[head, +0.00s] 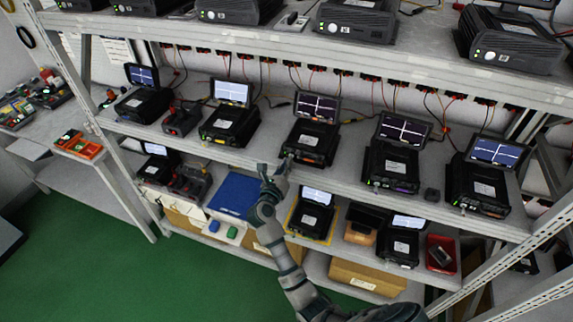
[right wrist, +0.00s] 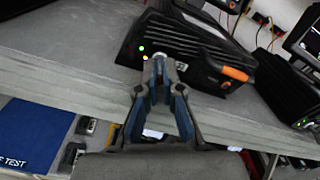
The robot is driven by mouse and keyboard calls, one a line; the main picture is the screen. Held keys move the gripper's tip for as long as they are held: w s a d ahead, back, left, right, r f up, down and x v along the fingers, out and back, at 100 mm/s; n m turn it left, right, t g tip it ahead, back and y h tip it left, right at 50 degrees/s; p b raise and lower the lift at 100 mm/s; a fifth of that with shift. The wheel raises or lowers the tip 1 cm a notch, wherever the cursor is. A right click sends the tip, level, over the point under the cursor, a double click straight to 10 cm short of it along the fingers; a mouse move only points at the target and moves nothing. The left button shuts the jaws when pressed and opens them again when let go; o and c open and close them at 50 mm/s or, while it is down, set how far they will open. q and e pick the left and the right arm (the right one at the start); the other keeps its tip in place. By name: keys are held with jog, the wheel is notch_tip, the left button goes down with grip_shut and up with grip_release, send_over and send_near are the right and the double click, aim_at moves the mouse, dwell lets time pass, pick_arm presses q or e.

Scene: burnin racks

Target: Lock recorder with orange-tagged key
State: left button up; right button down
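The recorder with an orange strip (head: 308,140) is a black box with a small screen, in the middle of the upper shelf. In the right wrist view its dark front (right wrist: 185,45) shows a green and a yellow light, and an orange piece (right wrist: 236,73) on a black handle. My right gripper (head: 285,166) is at the recorder's front left corner. In the right wrist view its blue-sided fingers (right wrist: 159,72) come close together around a small grey piece, which looks like the key at the lock. The fingertips hide most of it. My left gripper is not in view.
Other recorders stand on both sides, one with a yellow strip (head: 228,122) and one with a purple strip (head: 393,165). The shelf edge (right wrist: 60,75) runs just below my gripper. A blue mat (head: 235,193) and more devices lie on the lower shelf. Cables hang behind.

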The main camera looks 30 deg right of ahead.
jog(key=n+p, duration=0.4)
jog(key=p, duration=0.1)
jog(key=shift+w+a, duration=0.1)
jog(key=shift+a, duration=0.1)
jog(key=c, duration=1.3)
grip_release()
jog(key=shift+a, duration=0.1)
jog(key=shift+c, duration=0.2)
jog(key=shift+a, duration=0.1)
jog(key=shift+f, duration=0.1)
